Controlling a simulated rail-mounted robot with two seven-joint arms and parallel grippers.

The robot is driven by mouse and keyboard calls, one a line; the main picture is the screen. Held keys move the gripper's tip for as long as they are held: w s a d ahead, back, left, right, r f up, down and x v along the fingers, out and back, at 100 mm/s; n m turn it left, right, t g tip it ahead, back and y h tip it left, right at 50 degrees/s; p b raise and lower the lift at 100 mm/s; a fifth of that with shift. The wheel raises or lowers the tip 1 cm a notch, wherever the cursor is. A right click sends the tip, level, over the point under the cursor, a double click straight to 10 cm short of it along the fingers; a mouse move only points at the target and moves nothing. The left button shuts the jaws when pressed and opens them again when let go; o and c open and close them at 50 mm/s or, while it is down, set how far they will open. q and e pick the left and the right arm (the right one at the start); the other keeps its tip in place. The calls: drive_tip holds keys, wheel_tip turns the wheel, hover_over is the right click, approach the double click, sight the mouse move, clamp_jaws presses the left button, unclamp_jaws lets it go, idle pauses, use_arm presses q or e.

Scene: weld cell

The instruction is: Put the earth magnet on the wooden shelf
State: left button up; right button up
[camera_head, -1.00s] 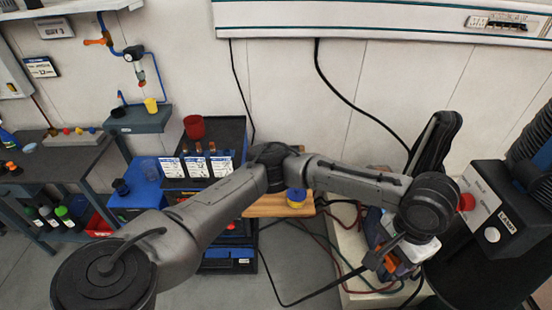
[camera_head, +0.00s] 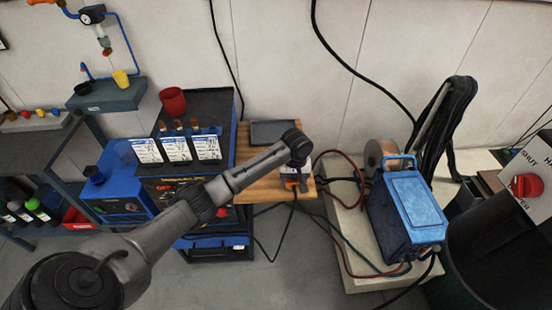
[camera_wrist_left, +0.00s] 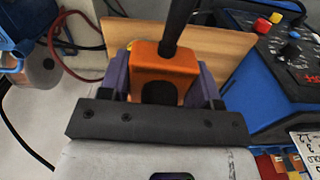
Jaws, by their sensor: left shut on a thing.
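The earth magnet (camera_wrist_left: 165,72) is an orange block with a dark round opening and a black cable or handle rising from it. My left gripper (camera_wrist_left: 162,82) is shut on it, with a purple finger on each side. In the head view the orange magnet (camera_head: 291,185) shows small below my left wrist, over the front right part of the wooden shelf (camera_head: 256,190). The shelf also shows behind the magnet in the wrist view (camera_wrist_left: 226,48). I cannot tell whether the magnet touches the shelf. My right gripper is not in view.
A dark flat panel (camera_head: 272,132) lies at the shelf's back. The cart with label cards (camera_head: 208,148) stands left of the shelf. A blue welding unit (camera_head: 408,215) stands to the right, with red and black cables between. The shelf's left front looks clear.

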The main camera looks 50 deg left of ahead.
use_arm(q)
drive_tip(key=s+a+f+n, duration=0.1)
drive_tip(key=s+a+f, duration=0.1)
drive_tip(key=a+f, duration=0.2)
drive_tip(key=b, duration=0.4)
hover_over(259, 190)
wheel_tip(259, 190, down, 6)
drive_tip(key=shift+s+d+f, duration=0.1)
drive_tip(key=shift+f, duration=0.1)
drive_tip(key=shift+f+b, duration=0.45)
drive_tip(key=shift+f, duration=1.55)
drive_tip(key=shift+f, duration=0.1)
drive_tip(key=o, duration=1.4)
drive_tip(key=shift+f, duration=0.1)
